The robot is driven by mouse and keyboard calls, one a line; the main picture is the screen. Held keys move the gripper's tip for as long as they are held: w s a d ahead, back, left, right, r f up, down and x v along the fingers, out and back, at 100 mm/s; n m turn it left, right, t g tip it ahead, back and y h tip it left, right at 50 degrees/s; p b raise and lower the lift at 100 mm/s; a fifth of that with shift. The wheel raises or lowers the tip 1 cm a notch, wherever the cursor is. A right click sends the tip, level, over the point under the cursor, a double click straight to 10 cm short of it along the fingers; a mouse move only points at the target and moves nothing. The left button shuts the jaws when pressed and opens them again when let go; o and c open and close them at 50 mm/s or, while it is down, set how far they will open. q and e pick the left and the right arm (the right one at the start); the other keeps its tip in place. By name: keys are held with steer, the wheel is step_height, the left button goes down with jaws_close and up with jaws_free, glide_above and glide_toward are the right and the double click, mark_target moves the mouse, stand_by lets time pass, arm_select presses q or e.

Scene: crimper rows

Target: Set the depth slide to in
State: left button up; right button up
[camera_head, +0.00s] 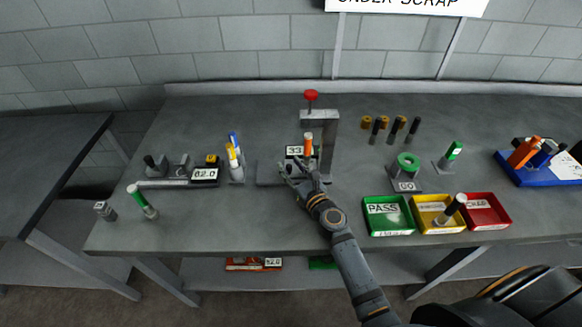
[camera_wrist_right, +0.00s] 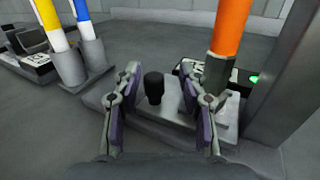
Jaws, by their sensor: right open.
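A press-like crimper (camera_head: 321,120) with a red-topped lever stands mid-bench on a grey base. An orange-handled tool (camera_head: 309,142) stands upright at it; its orange shaft (camera_wrist_right: 230,28) rises at the right in the wrist view. In the wrist view a short black knob (camera_wrist_right: 154,84) stands on the crimper's grey base plate; it appears to be the depth slide's knob. My right gripper (camera_head: 297,172) is low at the front of the crimper. In the wrist view its fingers (camera_wrist_right: 162,90) are open, one either side of the knob, with gaps. The slide's setting cannot be told.
Blue and yellow handled tools (camera_head: 235,152) stand left of the crimper. A gauge with a display (camera_head: 205,175) lies further left. Green, yellow and red trays (camera_head: 388,228) sit at the front right. A green ring stand (camera_head: 407,163) is behind them.

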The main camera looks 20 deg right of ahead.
steer(key=s, duration=0.4)
steer(key=s+d, duration=0.1)
steer(key=s, duration=0.3)
steer(key=s+d, duration=0.1)
steer(key=s, duration=0.2)
steer(key=shift+s+d, duration=0.1)
steer(key=shift+s, duration=0.3)
